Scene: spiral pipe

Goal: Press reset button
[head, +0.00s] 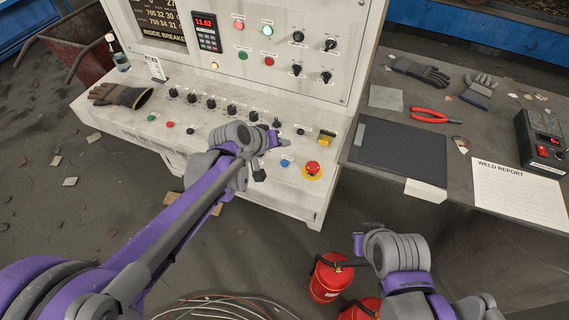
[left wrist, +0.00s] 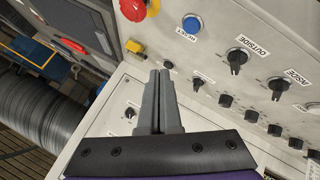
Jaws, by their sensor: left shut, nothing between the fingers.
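The reset button is a blue round button (head: 284,163) on the sloped front ledge of the white control console (head: 225,130). In the left wrist view the blue button (left wrist: 192,24) sits above a label reading RESET. My left gripper (head: 284,143) is over the ledge, a little beyond the button in the head view, and does not cover it. In the left wrist view my left gripper (left wrist: 159,74) has its two grey fingers together, empty, with the button above and right of the tips. My right arm (head: 400,262) is at lower right; its fingers cannot be made out.
A red mushroom button (head: 312,168) is right of the blue one, and a yellow switch (head: 326,138) is above it. Several black knobs (head: 211,104) line the ledge. A work glove (head: 120,95) lies at its left. A grey table (head: 470,145) stands to the right.

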